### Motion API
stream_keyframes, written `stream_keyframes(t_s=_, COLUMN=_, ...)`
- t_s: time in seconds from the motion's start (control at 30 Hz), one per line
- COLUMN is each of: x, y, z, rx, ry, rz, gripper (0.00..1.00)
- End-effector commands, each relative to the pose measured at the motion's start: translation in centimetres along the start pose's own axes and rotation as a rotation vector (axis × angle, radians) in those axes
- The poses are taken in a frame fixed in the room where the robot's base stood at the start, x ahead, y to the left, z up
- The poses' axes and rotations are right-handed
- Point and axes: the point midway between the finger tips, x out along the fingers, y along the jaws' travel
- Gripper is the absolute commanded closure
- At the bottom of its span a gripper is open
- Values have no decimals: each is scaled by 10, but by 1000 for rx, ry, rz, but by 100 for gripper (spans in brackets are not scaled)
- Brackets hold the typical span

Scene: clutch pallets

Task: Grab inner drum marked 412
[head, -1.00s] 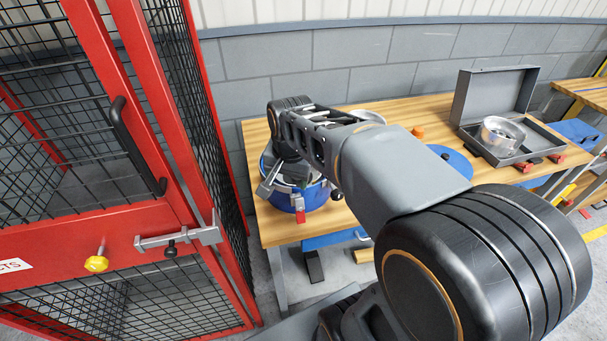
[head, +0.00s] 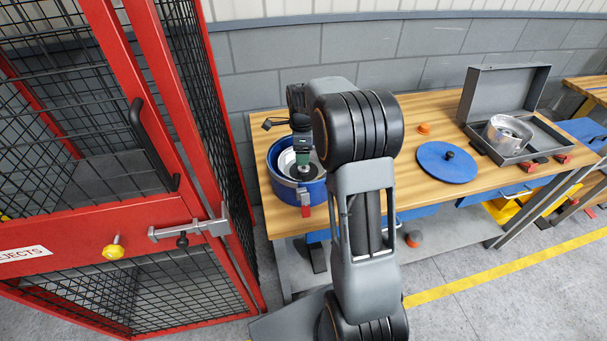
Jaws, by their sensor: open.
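A blue round container (head: 285,185) with red latches stands on the left end of the wooden workbench, its top off. A silver inner drum (head: 287,160) sits inside it, partly hidden by my gripper and arm. No number can be read on it. My gripper (head: 303,171) points down over the container's opening, at the drum's middle. It is open, but its fingertips are small and partly hidden; I cannot tell whether they touch the drum. Another silver drum (head: 506,132) lies in an open grey case at the bench's right.
A blue lid (head: 446,168) with a black knob and an orange knob (head: 424,128) lie on the workbench (head: 430,205). The open grey case (head: 507,90) stands at the back right. A red mesh cage (head: 137,230) labelled REJECTS stands close on the left.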

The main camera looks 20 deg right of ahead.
Motion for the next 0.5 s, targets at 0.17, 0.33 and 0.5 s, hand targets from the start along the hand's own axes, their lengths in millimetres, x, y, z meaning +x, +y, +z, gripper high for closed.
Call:
stream_keyframes(t_s=0.17, x=13, y=0, z=0, rx=-2, ry=0, rz=0, gripper=29)
stream_keyframes(t_s=0.33, x=23, y=0, z=-2, rx=-1, ry=0, rz=2, gripper=29)
stream_keyframes(t_s=0.5, x=46, y=-1, z=-7, rx=-1, ry=0, rz=3, gripper=29)
